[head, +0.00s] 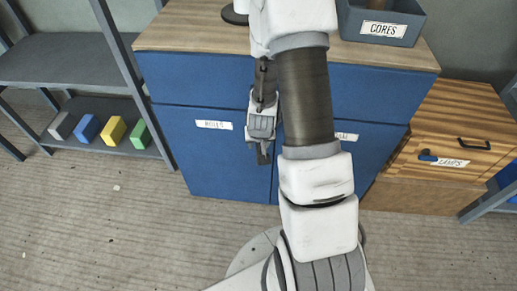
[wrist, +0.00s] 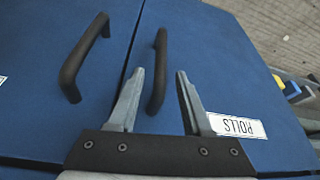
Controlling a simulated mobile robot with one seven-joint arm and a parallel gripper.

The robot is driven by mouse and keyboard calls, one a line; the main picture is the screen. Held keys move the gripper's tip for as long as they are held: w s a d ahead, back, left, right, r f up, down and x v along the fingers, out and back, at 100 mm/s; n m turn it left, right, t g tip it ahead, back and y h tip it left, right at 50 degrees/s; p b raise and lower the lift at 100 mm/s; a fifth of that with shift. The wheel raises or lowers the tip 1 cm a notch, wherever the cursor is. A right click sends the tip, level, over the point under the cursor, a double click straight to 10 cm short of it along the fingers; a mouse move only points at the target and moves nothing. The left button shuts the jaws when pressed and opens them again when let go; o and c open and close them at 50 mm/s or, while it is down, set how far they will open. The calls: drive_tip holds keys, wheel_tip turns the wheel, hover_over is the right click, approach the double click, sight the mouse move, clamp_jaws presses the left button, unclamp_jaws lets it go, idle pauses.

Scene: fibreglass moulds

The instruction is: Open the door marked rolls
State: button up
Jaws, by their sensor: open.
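The door marked ROLLS (head: 220,165) is the blue left-hand cabinet door in the head view, and it looks shut. Its white label (head: 213,124) reads upside down in the wrist view (wrist: 237,126). Its dark upright bar handle (wrist: 157,70) stands near the seam between the two doors. My gripper (head: 263,155) is at the cabinet front by this seam. In the wrist view its two grey fingers (wrist: 158,73) are apart, with the handle showing between them. I cannot tell whether either finger touches it. My arm hides part of the seam in the head view.
The neighbouring blue door has a similar handle (wrist: 82,58) close to my left finger. A wooden LAMPS cabinet (head: 440,165) stands right. A CORES bin (head: 384,28) sits on the worktop (head: 190,25). A shelf with coloured blocks (head: 112,132) stands left. Floor before the ROLLS door is clear.

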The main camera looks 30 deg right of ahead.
drive_tip(key=shift+x, duration=1.25)
clamp_jaws()
idle(0.5)
